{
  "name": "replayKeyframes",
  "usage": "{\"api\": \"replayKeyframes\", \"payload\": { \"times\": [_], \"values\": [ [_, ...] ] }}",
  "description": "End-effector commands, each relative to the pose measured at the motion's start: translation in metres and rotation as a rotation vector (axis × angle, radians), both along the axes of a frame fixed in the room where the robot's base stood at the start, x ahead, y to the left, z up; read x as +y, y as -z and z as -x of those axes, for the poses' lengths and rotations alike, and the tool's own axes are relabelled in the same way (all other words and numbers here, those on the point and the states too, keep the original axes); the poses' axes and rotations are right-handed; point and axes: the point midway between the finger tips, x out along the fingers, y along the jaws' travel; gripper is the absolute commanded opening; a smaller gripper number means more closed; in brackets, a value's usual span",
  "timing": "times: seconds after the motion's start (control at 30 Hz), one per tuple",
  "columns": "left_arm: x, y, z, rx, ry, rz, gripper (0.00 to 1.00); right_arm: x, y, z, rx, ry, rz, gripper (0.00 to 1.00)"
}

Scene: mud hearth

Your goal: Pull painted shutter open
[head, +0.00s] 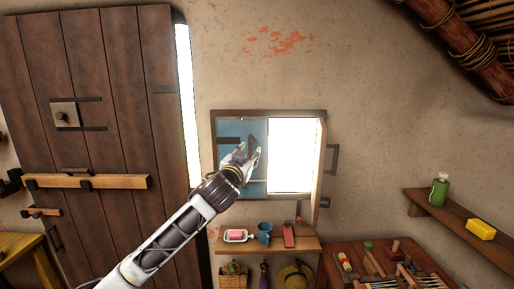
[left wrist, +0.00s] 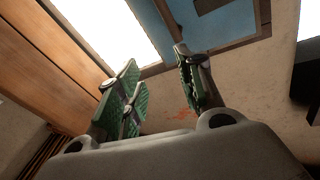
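The blue painted shutter (head: 229,165) covers the left half of the small window in the head view. The window's right half (head: 291,155) is open and bright. My left gripper (head: 250,157) is in front of the shutter, near its right edge, and hides part of it. In the left wrist view the fingers (left wrist: 157,72) with green pads stand apart with nothing between them, and the blue shutter (left wrist: 222,30) shows beyond them. I cannot tell whether a finger touches it. My right gripper is in neither view.
A wooden shelf (head: 290,243) below the window holds a dish with a pink block (head: 236,234), a blue mug (head: 265,232) and a red item. A tall plank door (head: 105,130) stands left. A dark handle (head: 332,160) juts at the window's right. A wall shelf (head: 455,225) is farther right.

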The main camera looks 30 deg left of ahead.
Motion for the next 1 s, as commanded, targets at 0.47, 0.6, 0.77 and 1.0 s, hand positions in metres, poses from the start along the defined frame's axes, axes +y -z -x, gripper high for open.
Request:
{"api": "replayKeyframes", "payload": {
  "times": [0.47,0.6,0.77,1.0],
  "values": [
    [0.021,0.02,0.005,0.015,-0.088,0.244,0.37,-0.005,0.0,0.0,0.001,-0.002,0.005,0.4],
    [0.021,0.02,0.005,0.011,-0.087,0.253,0.37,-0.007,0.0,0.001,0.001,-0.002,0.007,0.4],
    [0.021,0.02,0.005,0.012,-0.086,0.252,0.37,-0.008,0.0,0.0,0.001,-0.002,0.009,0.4],
    [0.022,0.019,0.002,0.012,-0.086,0.251,0.37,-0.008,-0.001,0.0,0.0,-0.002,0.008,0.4]
  ]
}}
